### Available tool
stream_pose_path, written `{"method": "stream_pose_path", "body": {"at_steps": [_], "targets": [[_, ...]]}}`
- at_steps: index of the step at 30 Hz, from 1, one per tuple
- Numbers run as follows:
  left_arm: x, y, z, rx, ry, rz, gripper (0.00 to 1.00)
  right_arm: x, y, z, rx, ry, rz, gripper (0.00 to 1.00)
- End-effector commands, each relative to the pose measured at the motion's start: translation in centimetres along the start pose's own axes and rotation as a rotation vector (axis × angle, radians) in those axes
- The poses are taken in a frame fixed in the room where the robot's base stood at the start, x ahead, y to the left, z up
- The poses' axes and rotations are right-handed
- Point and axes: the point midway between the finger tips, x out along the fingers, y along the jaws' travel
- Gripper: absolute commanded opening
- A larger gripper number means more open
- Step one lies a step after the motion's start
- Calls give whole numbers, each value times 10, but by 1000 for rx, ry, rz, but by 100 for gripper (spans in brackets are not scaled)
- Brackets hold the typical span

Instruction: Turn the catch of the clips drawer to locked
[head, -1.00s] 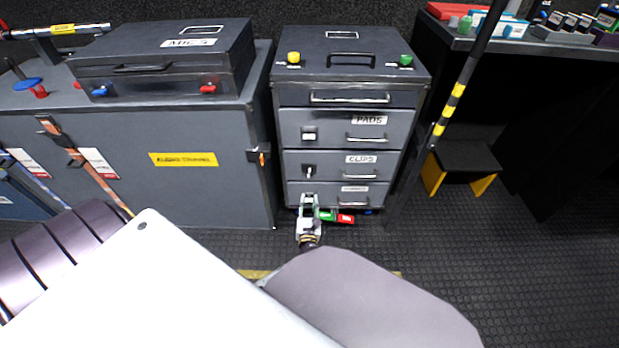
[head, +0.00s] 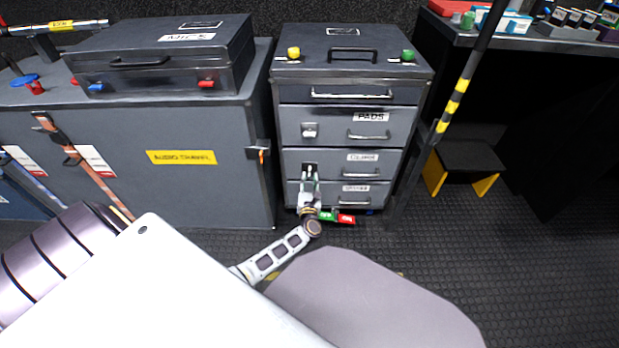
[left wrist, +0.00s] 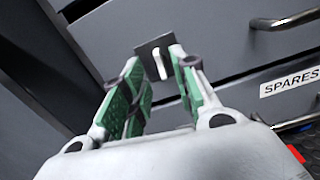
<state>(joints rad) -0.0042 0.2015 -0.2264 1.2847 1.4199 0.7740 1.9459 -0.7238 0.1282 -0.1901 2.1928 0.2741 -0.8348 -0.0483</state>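The clips drawer (head: 333,168) is the shut drawer in the grey cabinet between the pads and spares drawers. Its catch (left wrist: 157,62) is a dark square plate with a small pale lever, at the drawer's left side. In the left wrist view the lever lies between my left gripper's (left wrist: 155,60) green-padded fingertips, with gaps visible. The gripper is open, and I cannot tell whether a finger touches the lever. In the head view my left gripper (head: 310,184) reaches up from below and partly covers the catch. My right gripper is not in view.
The pads drawer catch (head: 309,130) is just above, and the spares drawer (head: 370,198) is below. Green and red blocks (head: 337,217) show at the cabinet's foot. The audio trunk (head: 200,185) stands close on the left, and a striped pole (head: 455,100) on the right.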

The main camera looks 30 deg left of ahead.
Motion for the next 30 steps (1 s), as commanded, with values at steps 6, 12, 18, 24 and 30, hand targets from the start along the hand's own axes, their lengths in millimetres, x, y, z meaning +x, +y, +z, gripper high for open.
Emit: {"method": "stream_pose_path", "body": {"at_steps": [6, 12, 18, 24, 30], "targets": [[22, 0, 0, 0, -2, 0, 29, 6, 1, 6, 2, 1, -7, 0], [32, 0, 0, 0, 0, 0, 29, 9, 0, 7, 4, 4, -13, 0], [35, 0, 0, -1, 0, 0, 29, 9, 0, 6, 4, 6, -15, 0], [34, 0, 0, -1, 0, 0, 26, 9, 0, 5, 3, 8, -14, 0], [34, 0, 0, -1, 0, 0, 0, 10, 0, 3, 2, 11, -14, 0]]}}
